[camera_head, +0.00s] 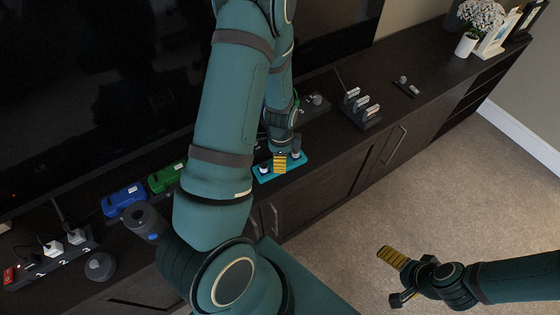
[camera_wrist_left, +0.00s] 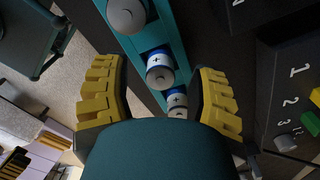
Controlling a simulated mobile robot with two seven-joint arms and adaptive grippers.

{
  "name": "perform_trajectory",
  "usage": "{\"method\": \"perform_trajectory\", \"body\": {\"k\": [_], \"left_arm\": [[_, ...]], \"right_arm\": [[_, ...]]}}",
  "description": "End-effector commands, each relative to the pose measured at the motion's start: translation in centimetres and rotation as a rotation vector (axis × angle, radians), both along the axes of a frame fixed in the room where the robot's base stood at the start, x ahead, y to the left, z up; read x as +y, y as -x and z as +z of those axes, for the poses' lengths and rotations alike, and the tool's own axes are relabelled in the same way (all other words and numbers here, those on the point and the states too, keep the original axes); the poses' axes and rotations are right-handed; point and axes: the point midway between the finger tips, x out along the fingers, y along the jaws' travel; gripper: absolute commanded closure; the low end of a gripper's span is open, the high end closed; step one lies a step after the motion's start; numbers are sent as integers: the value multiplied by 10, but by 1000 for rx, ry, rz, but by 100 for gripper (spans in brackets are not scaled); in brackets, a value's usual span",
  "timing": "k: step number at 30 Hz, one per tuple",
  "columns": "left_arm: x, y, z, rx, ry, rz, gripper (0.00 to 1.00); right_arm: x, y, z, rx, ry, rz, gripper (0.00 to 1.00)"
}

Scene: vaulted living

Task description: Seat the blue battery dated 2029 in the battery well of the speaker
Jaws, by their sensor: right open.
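A teal tray (camera_head: 291,167) lies on the dark cabinet top. It holds batteries, one of which shows at its left end (camera_head: 264,170). In the left wrist view a blue-and-white battery with a plus mark (camera_wrist_left: 160,68) stands in the tray, with a smaller one (camera_wrist_left: 178,103) beyond and a grey-topped one (camera_wrist_left: 126,14) nearer the top edge. No date is readable. My left gripper (camera_head: 279,162) is over the tray, its yellow fingers apart on either side of the batteries. My right gripper (camera_head: 397,276) is open and empty above the carpet. I cannot tell which object is the speaker.
A numbered power strip (camera_head: 52,264) with plugs is far left. Another dark block (camera_head: 359,110) stands right. The television (camera_head: 95,85) is behind.

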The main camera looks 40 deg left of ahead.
Motion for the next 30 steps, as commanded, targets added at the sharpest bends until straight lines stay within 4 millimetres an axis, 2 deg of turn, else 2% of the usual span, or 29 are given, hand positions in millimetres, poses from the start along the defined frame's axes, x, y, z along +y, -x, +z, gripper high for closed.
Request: {"method": "perform_trajectory", "body": {"k": [1,4,5,19,23,30], "left_arm": [[0,0,0,0,0,0,62],[0,0,0,0,0,0,97],[0,0,0,0,0,0,100],[0,0,5,0,0,-1,100],[0,0,24,-2,0,-1,100],[0,-1,72,-4,0,-2,100]], "right_arm": [[0,0,0,0,0,0,0],[0,0,0,0,0,0,0],[0,0,0,0,0,0,0],[0,0,2,1,0,0,0],[0,1,8,3,0,0,0],[1,4,22,9,-2,2,0]]}}
